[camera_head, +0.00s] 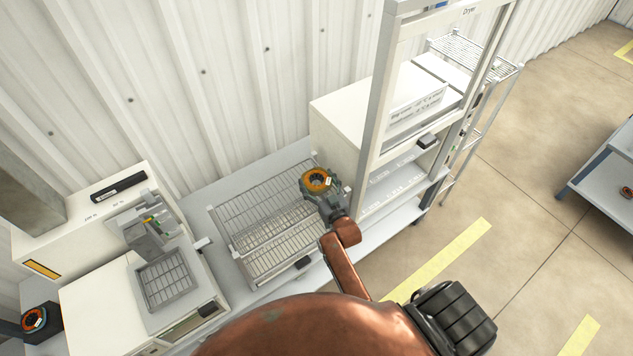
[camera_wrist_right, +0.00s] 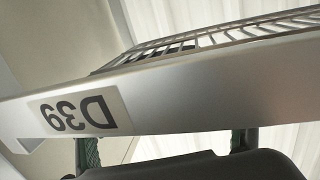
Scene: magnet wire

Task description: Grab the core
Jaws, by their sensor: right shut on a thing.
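My right gripper (camera_head: 319,185) is over the right end of the wire-bottomed tray (camera_head: 228,240). It is shut on a core (camera_head: 316,180), a ring with orange winding, a dark centre and a small white label. In the right wrist view the gripper's two fingers (camera_wrist_right: 165,145) show only in part. A grey panel with an upside-down D39 label crosses that view and hides the fingertips; I cannot tell what it belongs to. The core is not clearly visible there. Another core (camera_head: 34,319) sits at the lower left edge. My left gripper is not in view.
A white machine (camera_head: 95,308) with a small grid plate (camera_head: 166,281) stands left of the tray. A white box-shaped unit (camera_head: 340,118) and a tall grey frame (camera_head: 376,90) stand right of it. The ribbed wall is behind. Open floor lies to the right, with a table (camera_head: 596,176) beyond.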

